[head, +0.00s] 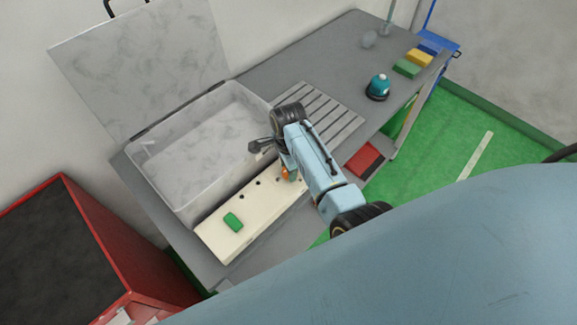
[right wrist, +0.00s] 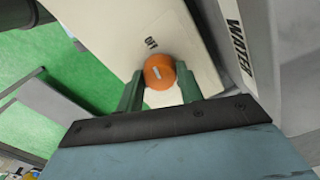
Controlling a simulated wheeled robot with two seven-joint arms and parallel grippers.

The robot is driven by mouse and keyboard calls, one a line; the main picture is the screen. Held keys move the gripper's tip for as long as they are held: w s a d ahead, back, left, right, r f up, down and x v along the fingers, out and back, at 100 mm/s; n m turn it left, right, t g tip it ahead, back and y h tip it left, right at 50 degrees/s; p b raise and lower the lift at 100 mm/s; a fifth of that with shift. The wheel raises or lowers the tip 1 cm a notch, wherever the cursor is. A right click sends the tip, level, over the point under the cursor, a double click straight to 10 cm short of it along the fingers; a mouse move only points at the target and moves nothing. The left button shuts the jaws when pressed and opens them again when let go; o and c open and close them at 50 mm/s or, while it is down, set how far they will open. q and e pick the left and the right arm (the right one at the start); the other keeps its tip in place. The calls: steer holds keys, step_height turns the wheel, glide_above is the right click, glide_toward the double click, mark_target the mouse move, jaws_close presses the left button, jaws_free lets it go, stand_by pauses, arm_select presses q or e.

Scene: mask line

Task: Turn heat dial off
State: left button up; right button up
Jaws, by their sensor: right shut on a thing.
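The orange heat dial (right wrist: 158,72) sits on the cream control panel (right wrist: 112,32) and has a short white mark on its face. My right gripper (right wrist: 159,80) is shut on the dial, one green finger on each side. In the head view the dial (head: 285,174) is a small orange spot, partly hidden by my right gripper (head: 289,167). The panel (head: 212,240) runs along the front of a pale open basin. My left gripper is not in view.
A green block (head: 233,221) is on the panel's left part. The basin (head: 235,95) has a raised lid (head: 140,60). A slatted rack (head: 330,115), a teal-topped object (head: 378,86) and coloured blocks (head: 419,57) are on the grey bench. A red cabinet (head: 110,235) stands left.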

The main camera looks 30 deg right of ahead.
stand_by(0.5)
steer(key=o, duration=1)
step_height(320, 180, up, 14)
steer(key=shift+f, duration=0.25)
